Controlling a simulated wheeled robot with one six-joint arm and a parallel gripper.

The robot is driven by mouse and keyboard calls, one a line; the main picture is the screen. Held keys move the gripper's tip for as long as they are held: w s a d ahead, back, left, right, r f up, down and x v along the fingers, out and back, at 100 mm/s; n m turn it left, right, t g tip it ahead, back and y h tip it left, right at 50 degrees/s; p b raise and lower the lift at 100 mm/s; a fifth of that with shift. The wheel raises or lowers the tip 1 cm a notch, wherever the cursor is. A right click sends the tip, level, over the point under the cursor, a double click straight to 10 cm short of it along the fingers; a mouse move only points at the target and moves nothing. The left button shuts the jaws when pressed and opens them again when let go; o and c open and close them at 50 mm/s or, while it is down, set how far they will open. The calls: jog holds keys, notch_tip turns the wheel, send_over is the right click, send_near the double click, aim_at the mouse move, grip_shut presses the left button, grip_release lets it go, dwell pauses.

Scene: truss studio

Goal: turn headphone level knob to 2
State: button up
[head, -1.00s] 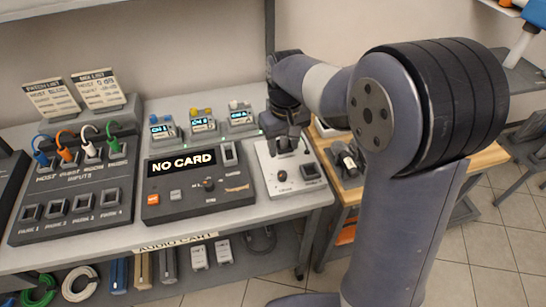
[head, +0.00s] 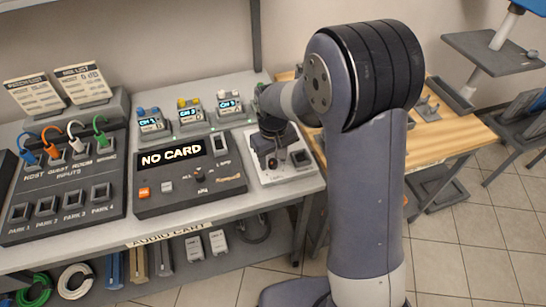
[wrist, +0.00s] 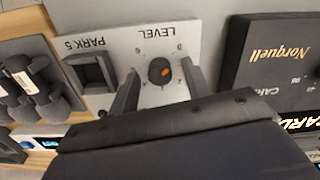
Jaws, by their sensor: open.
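The level knob (wrist: 160,71) is a small dark round knob with an orange mark, on a white panel (wrist: 209,15) labelled LEVEL, upside down in the wrist view. The orange mark points toward the lower right there. The scale numbers are too small to read. My gripper (wrist: 164,76) is open, with one finger on each side of the knob and visible gaps between. In the head view my gripper (head: 269,160) is low over the white panel (head: 286,178) and hides most of the knob area.
The PARK 5 socket (wrist: 93,72) sits beside the knob. A dark console showing NO CARD (head: 190,178) adjoins the panel on the left. Several small display boxes (head: 191,116) stand behind it. A wooden table (head: 455,131) is at the right.

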jog(key=c, duration=1)
jog(key=shift+m, duration=0.3)
jog(key=m, duration=0.3)
jog(key=shift+m, duration=0.4)
jog(key=m, duration=0.4)
jog(key=shift+m, duration=0.3)
jog(key=m, duration=0.4)
jog(key=shift+m+b, duration=0.3)
jog(key=shift+m, duration=2.1)
